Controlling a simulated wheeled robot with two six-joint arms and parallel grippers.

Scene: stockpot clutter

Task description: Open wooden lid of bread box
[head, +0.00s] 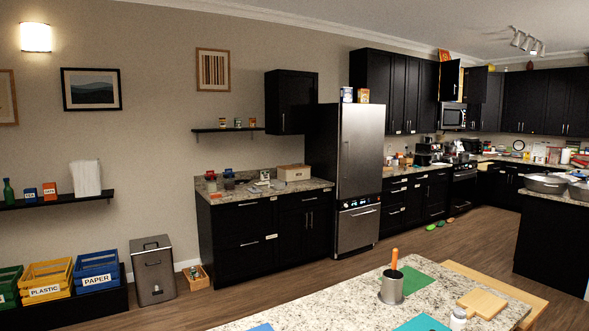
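A small beige box (294,173) with a closed top sits on the speckled counter (250,194) left of the steel fridge; it looks like the bread box, though it is too small here to make out its lid clearly. It is some distance away, past the near island. Neither of my grippers is in view.
The near granite island (330,312) holds a metal utensil pot (391,287), a wooden board (482,303) and a green mat (415,279). A step bin (153,270) and a small floor crate (196,278) stand left of the cabinets. Open wood floor lies between.

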